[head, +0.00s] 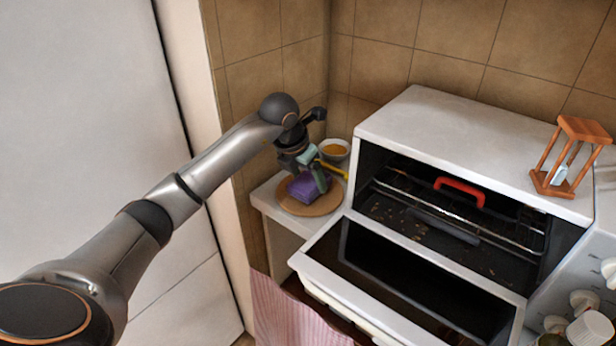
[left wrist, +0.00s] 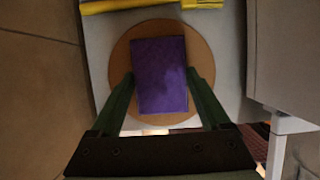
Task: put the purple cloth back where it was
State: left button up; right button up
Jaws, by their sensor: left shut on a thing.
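The purple cloth (head: 303,190) is a folded block over the round wooden board (head: 322,208), on the small white counter left of the oven. It also shows in the left wrist view (left wrist: 160,72), with the wooden board (left wrist: 120,58) around it. My left gripper (head: 313,180) reaches down from above and is shut on the cloth, one green finger on each side. Whether the cloth rests on the board or is held just above it, I cannot tell. My right gripper is not in view.
A bowl with yellow contents (head: 335,149) and a yellow-handled tool (head: 333,170) are close behind the board. The white oven (head: 440,125) has its door (head: 400,280) open beside the counter. A wooden sand timer (head: 571,158) stands on top. A tiled wall is close behind.

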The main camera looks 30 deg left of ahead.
pick_arm(q)
jog(key=shift+f, duration=0.25)
jog(key=o, duration=1.2)
jog(key=shift+c, duration=0.2)
jog(key=shift+r, duration=0.1)
jog(key=shift+r, duration=0.25)
jog(key=v, duration=1.1)
jog(key=shift+s+r, duration=0.25)
